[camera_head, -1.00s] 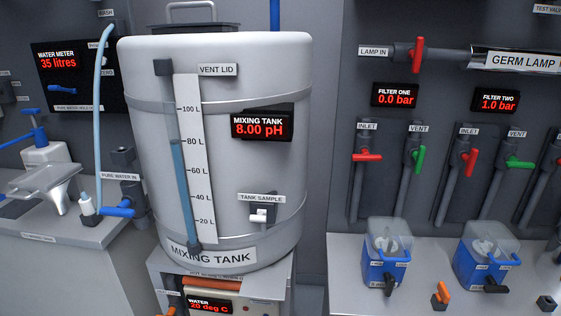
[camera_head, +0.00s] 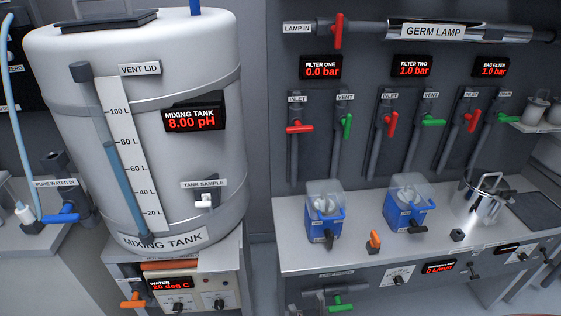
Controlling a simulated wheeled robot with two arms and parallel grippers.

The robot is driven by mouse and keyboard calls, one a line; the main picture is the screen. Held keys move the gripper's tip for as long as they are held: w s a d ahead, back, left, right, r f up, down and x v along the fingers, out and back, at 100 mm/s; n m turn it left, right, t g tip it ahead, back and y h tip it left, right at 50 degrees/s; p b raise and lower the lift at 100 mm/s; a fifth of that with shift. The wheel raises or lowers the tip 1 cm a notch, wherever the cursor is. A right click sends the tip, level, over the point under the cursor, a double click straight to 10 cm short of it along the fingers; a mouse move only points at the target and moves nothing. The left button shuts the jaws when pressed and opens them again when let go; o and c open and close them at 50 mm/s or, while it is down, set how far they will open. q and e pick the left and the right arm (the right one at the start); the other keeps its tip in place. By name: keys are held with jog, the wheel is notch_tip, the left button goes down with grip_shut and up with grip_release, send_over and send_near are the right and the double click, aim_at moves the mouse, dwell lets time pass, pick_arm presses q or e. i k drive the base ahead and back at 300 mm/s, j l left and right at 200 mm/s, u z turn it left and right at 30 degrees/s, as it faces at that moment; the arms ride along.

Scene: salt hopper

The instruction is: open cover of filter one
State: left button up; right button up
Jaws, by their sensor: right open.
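Filter one is the left blue housing (camera_head: 322,230) on the grey bench, under the FILTER ONE display (camera_head: 321,67), which reads 0.0 bar. Its clear box-shaped cover (camera_head: 322,187) sits down over a pale round part, with a blue bar at its right side. A black latch-like piece (camera_head: 328,237) is at the front of the housing. Above, the red inlet handle (camera_head: 299,128) lies across its pipe and the green vent handle (camera_head: 347,126) lies along its pipe. I can make out neither of my grippers in this view.
Filter two (camera_head: 405,218) stands to the right under a 1.0 bar display. An orange handle (camera_head: 375,239) and a small black block (camera_head: 457,235) are on the bench. A steel pot (camera_head: 484,205) stands further right. The mixing tank (camera_head: 160,150) rises at left.

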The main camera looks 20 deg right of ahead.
aim_at(341, 198)
jog(key=i+z, duration=0.1)
jog(key=z, duration=0.95)
